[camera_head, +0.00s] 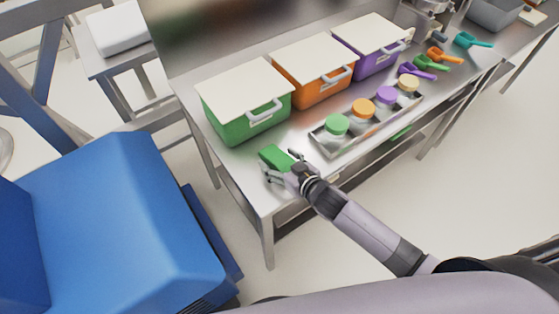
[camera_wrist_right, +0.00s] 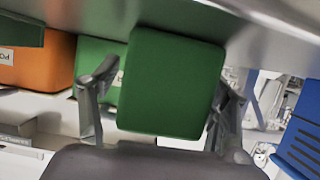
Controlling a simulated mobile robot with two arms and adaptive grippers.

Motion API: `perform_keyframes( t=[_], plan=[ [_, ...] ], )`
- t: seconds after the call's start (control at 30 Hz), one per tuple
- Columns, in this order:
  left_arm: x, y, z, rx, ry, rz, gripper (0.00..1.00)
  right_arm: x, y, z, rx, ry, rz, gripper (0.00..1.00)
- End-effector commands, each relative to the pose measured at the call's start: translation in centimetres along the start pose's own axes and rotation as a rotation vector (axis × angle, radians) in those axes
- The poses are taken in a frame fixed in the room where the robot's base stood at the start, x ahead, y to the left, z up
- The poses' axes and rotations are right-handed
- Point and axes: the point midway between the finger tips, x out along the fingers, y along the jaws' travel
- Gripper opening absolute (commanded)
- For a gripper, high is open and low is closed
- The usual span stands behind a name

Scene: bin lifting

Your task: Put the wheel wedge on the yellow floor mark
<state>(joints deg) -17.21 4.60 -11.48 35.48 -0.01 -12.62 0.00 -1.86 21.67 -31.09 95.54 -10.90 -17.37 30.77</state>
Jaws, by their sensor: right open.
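A green block (camera_head: 274,156) lies at the near left end of the metal table; I cannot tell if it is the wheel wedge. My right gripper (camera_head: 281,164) is open at this block, with one finger on each side. In the right wrist view the block (camera_wrist_right: 172,80) fills the space between the spread fingers, with a gap beside the left one. I see no yellow floor mark in either view. My left gripper is not in view.
The metal table (camera_head: 235,165) holds green (camera_head: 245,120), orange (camera_head: 315,87) and purple (camera_head: 376,60) lidded bins. A tray (camera_head: 335,150) with several coloured-lid jars lies to the right of my gripper. A large blue object (camera_head: 120,220) stands left of the table. Floor (camera_head: 490,170) shows at right.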

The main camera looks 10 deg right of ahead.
Motion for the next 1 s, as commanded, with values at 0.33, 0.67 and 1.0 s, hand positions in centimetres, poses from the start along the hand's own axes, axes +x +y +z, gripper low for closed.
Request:
perform_keyframes(
  t=[0.33, 0.67, 1.0],
  plan=[
    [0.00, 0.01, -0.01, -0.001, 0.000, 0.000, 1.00, 0.13, -0.01, 0.03, 0.000, 0.000, 0.000, 0.63],
    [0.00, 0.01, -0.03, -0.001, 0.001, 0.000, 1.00, 0.11, 0.00, 0.04, 0.000, 0.000, 0.000, 0.41],
    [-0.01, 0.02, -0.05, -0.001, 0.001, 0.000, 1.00, 0.11, 0.00, 0.04, 0.000, -0.001, 0.000, 0.19]
  ],
)
